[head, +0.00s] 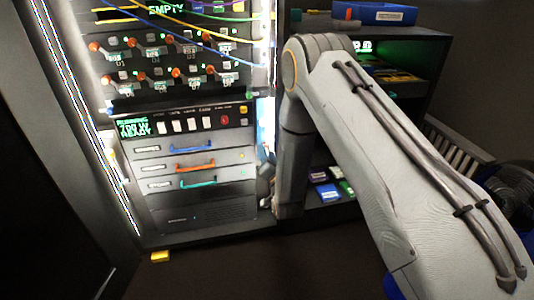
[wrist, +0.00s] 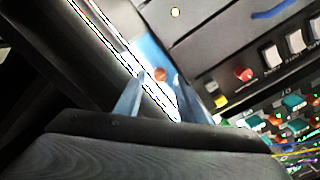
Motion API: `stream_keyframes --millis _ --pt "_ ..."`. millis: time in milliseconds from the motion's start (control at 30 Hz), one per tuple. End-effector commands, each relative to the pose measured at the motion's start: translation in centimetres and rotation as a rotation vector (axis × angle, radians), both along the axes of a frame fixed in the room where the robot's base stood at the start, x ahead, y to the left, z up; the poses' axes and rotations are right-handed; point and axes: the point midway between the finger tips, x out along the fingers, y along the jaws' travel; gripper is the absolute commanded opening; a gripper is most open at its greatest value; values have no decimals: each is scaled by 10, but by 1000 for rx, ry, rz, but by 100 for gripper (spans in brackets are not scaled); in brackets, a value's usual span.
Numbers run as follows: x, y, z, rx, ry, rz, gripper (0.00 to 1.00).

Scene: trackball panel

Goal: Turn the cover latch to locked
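I cannot make out the cover latch for certain in either view. In the wrist view a small orange-red piece (wrist: 160,74) shows on a blue and white surface, between and beyond the fingertips; I cannot tell whether it is part of the latch. My gripper (wrist: 160,84) is open, its two fingers apart with nothing held between them. It points at the strip beside the rack's right edge. In the head view my arm (head: 400,170) covers much of the right half, and I cannot clearly make out the gripper.
The lit rack (head: 205,218) has switch rows, a red button (head: 225,120) and drawers with blue, orange and teal handles. Right of it, a dark shelf (head: 395,50) carries a blue bin (head: 388,14). A yellow block (head: 160,256) lies on the floor, otherwise clear before the rack.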

Motion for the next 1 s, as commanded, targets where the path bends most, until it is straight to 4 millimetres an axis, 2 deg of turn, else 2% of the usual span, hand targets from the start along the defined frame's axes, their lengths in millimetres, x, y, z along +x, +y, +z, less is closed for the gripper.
stream_keyframes --millis 200,467,700,1000 --pt "16 4 0 0 1 -1 36" --pt "17 5 0 -1 2 -1 36" --pt "17 5 0 -1 2 -1 0" --pt "17 4 0 -28 -6 -1 0"
